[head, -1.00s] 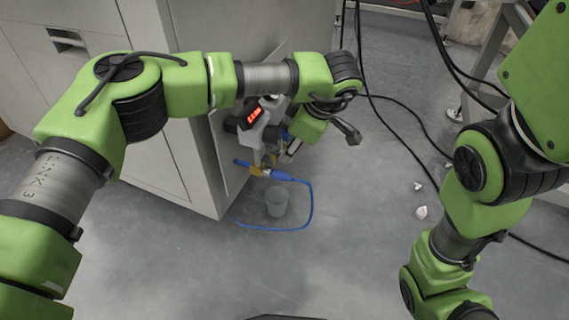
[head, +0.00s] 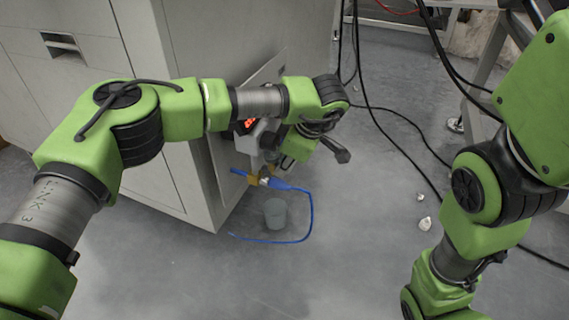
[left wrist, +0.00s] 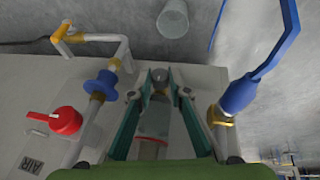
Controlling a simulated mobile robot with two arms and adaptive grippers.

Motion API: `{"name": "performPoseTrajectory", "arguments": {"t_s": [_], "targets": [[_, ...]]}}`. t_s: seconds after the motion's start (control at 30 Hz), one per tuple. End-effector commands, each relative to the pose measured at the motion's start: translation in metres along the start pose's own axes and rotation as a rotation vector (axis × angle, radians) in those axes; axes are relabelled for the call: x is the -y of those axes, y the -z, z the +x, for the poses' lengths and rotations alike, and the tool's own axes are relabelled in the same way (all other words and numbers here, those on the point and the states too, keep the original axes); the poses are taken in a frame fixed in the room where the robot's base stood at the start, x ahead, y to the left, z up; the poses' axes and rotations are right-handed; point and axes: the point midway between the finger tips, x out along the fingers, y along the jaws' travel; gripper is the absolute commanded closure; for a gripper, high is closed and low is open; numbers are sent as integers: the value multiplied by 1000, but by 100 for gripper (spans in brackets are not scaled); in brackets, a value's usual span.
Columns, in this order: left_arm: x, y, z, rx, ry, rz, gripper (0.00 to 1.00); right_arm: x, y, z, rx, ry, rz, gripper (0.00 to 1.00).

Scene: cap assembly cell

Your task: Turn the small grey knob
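In the left wrist view a small grey knob (left wrist: 160,75) shows between the tips of my left gripper (left wrist: 159,80). The two teal fingers lie on either side of it. I cannot tell whether they touch it. A grey cylindrical body (left wrist: 153,124) shows between the fingers, nearer the camera. In the head view my left arm reaches across to the fittings on the cabinet side, and its own wrist hides the fingertips and the knob. My right arm hangs at the right side, with its gripper outside the picture.
A red knob (left wrist: 66,121), a blue collar (left wrist: 102,85) and a blue lever (left wrist: 262,65) flank the fingers. A grey cabinet (head: 172,150) carries the fittings. Open floor lies in front; black cables hang behind.

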Motion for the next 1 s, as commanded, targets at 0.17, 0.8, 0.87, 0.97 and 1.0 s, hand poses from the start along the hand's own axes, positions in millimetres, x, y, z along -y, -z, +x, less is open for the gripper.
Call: {"name": "performPoseTrajectory", "arguments": {"t_s": [0.17, 0.8, 0.87, 0.97, 1.0], "targets": [[-2, 1, -3, -2, 20, 7, 100, -2, -3, 9, 1, 0, 1, 66], [-6, 1, 0, -4, 215, 89, 100, -9, -17, 43, 3, 0, 0, 66], [-6, 1, 0, -3, 222, 92, 100, -9, -17, 43, 3, 0, 0, 66], [-6, 1, 1, -2, 226, 94, 100, -9, -17, 43, 3, 0, -1, 66], [-6, 1, 1, -2, 227, 95, 100, -9, -17, 43, 3, 0, -1, 66]]}}
